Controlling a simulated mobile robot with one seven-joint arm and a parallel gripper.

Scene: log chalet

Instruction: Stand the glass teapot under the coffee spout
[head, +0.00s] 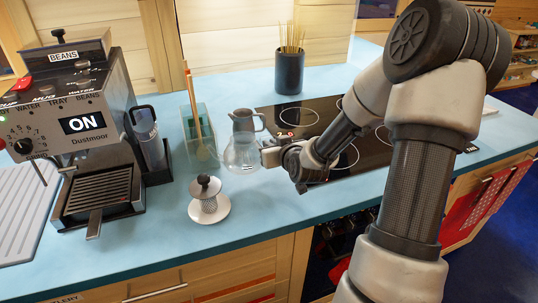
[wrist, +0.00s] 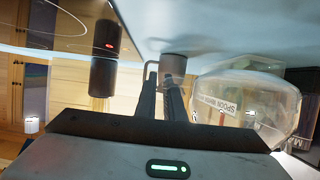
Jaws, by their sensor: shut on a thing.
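The clear round glass teapot (head: 241,158) is at my gripper (head: 266,154) in the head view, over the counter in front of a grey jug. My gripper is shut on it at its right side; the exact grip point is hard to see. In the wrist view the teapot (wrist: 262,92) fills the right, beside the dark fingers (wrist: 165,90). Whether its base touches the counter is unclear. The coffee machine (head: 75,120) stands at the left, with "ON" on its front. Its drip tray (head: 97,190) is bare; the spout above it is not clearly visible.
A grey jug (head: 246,122) stands close behind the teapot. A white saucer (head: 222,211) with a dark-lidded pot (head: 206,190) sits in front. A clear box (head: 203,155) with sticks and a tall clear container (head: 150,140) stand toward the machine. A black cooktop (head: 340,118) lies right.

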